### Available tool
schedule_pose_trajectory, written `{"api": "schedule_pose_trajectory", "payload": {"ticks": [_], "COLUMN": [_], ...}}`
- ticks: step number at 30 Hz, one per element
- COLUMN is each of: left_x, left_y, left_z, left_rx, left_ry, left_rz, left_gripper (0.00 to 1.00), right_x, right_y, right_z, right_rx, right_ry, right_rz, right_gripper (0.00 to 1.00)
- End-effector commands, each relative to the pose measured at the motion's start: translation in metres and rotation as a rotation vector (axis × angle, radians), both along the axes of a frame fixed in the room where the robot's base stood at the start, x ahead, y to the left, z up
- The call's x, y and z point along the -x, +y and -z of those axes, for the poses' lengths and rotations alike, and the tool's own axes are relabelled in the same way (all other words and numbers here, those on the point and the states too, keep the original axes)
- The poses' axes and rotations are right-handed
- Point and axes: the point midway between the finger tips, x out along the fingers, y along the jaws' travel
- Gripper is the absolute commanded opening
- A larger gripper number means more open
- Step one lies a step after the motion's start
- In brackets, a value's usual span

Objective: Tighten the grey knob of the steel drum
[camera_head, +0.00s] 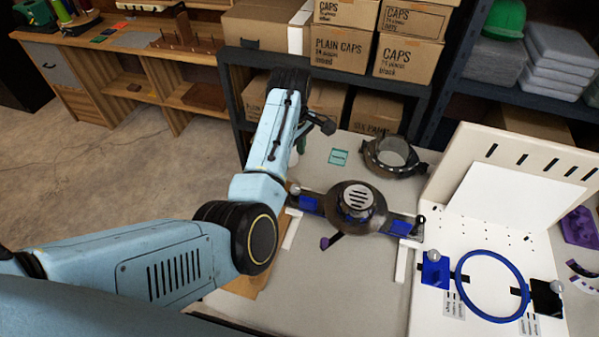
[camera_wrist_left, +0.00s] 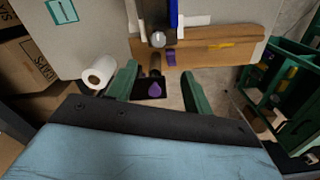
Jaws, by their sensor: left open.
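A dark round drum with a slotted grey top (camera_head: 355,203) stands on the grey bench, between blue clamp pieces. A small grey ball knob (camera_head: 295,188) sits at its left end. In the left wrist view a grey ball knob (camera_wrist_left: 158,40) shows beyond the fingers, beside a blue strip. My left gripper (camera_wrist_left: 160,84) is open, its green fingers apart with nothing gripped. In the head view it is mostly hidden behind my wrist, behind and left of the drum. My right gripper is out of view.
A second dark ring frame (camera_head: 392,157) stands behind the drum. A white board with a blue hoop (camera_head: 458,275) is at the right. Shelves with cardboard boxes (camera_head: 343,45) stand behind. A white roll (camera_wrist_left: 99,72) is near the left finger. The front bench surface is clear.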

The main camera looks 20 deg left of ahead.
Motion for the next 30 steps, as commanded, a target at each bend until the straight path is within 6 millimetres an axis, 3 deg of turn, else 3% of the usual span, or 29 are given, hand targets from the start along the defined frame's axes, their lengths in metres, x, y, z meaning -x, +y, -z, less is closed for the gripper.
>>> {"api": "schedule_pose_trajectory", "payload": {"ticks": [5,12,21,30], "left_x": [-0.004,-0.002,-0.003,-0.003], "left_y": [-0.005,-0.004,-0.004,-0.004], "left_z": [0.004,0.051,0.108,0.128], "left_rx": [0.003,0.002,0.002,0.003], "left_ry": [0.010,0.010,0.008,0.005], "left_rz": [-0.018,-0.017,-0.017,-0.017], "left_gripper": [0.51,0.51,0.51,0.51], "right_x": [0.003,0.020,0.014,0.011], "right_y": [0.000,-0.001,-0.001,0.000], "right_z": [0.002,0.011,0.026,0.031], "right_rx": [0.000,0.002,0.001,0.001], "right_ry": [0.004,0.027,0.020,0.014], "right_rz": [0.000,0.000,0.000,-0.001], "right_gripper": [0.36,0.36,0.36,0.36]}}
